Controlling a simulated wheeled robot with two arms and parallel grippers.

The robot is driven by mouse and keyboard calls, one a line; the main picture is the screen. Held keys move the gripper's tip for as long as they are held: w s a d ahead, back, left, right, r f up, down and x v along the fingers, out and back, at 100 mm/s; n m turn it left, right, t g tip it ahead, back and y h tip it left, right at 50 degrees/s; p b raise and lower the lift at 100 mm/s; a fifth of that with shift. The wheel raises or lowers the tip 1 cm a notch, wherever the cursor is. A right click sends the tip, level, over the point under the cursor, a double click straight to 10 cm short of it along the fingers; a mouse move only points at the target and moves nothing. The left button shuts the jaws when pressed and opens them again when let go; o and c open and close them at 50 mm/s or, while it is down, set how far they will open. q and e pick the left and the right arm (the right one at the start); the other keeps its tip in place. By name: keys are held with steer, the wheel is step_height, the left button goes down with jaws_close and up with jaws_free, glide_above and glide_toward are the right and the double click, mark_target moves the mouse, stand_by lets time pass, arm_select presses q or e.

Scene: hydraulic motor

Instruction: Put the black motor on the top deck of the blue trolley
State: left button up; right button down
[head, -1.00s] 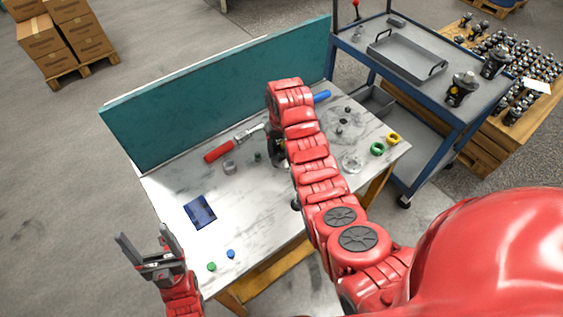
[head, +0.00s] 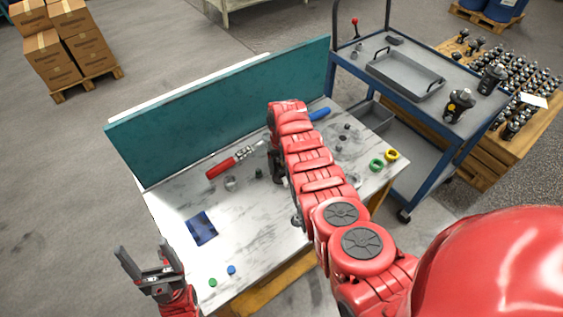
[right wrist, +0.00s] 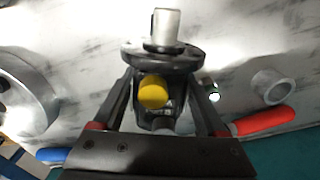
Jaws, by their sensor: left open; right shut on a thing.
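My right gripper (right wrist: 162,80) is shut on a black motor (right wrist: 180,58), its two fingers on either side of the body. The motor shows a dark round flange, a pale metal shaft and a yellow cap facing the camera. In the head view my right arm hides most of that gripper and the motor, above the workbench. The blue trolley (head: 435,160) stands beyond the bench's right end. Its grey top deck (head: 425,110) carries a tray and two dark motors (head: 459,105). My left gripper (head: 148,266) is open and empty at the bench's front left.
The bench (head: 255,225) holds a red-handled tool (head: 228,163), a blue card (head: 201,228), small rings and caps. A teal panel (head: 220,110) lines its back. The grey tray (head: 405,75) fills the deck's middle. A wooden pallet of dark parts (head: 530,85) stands behind the trolley.

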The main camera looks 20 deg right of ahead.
steer(key=shift+f, duration=0.1)
stand_by(0.3)
steer(key=shift+f, duration=0.15)
jaws_free()
steer(key=shift+s, duration=0.1)
